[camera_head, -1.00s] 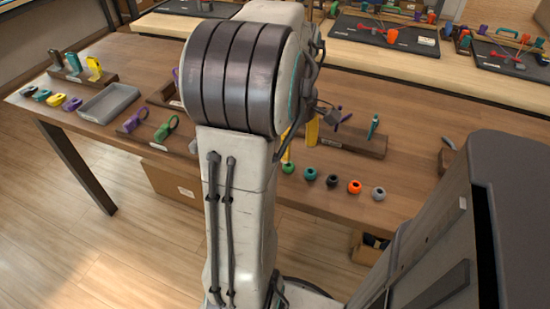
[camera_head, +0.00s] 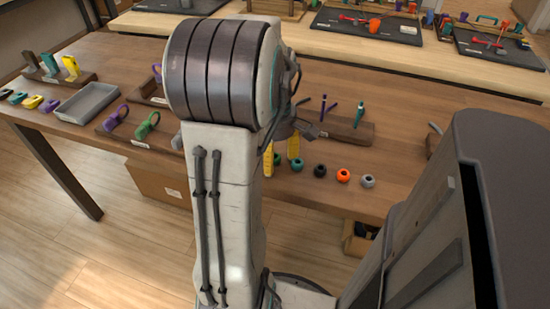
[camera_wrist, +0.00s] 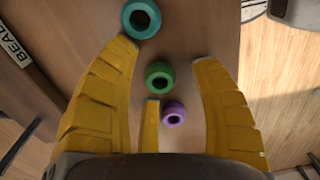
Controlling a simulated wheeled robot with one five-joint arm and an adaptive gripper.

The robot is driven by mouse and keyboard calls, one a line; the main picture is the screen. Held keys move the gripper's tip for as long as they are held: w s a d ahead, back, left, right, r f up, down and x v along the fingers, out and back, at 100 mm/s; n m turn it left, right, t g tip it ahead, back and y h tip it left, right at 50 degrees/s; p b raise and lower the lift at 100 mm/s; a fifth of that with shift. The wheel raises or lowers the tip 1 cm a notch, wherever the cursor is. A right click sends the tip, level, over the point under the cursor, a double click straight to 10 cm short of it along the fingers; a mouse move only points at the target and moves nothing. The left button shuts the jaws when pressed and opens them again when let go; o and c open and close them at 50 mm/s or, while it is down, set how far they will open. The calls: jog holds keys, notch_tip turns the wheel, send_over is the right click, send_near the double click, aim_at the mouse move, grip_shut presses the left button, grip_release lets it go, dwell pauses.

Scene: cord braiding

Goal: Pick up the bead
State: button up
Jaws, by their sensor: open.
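Small round beads with dark holes stand in a row on the brown table. In the wrist view, a green bead (camera_wrist: 159,76) lies between the yellow fingers of my open gripper (camera_wrist: 164,54). A purple bead (camera_wrist: 173,113) lies below it, also between the fingers, and a teal bead (camera_wrist: 141,18) is beyond the left fingertip. In the head view, my gripper (camera_head: 281,166) hangs low over the row, partly behind my arm. The green bead (camera_head: 276,159) shows between its fingers. The teal bead (camera_head: 297,165) is just right of it. The purple bead is hidden there.
A black bead (camera_head: 320,170), an orange bead (camera_head: 343,175) and a grey bead (camera_head: 368,181) continue the row rightward. A wooden rack (camera_head: 345,131) with upright tools stands behind. A grey tray (camera_head: 87,103) is at left. The table's front edge runs close to the row.

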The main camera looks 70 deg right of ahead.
jog(key=shift+c, duration=0.3)
jog(key=c, duration=0.7)
jog(key=shift+r, duration=0.1)
jog(key=shift+c, duration=0.2)
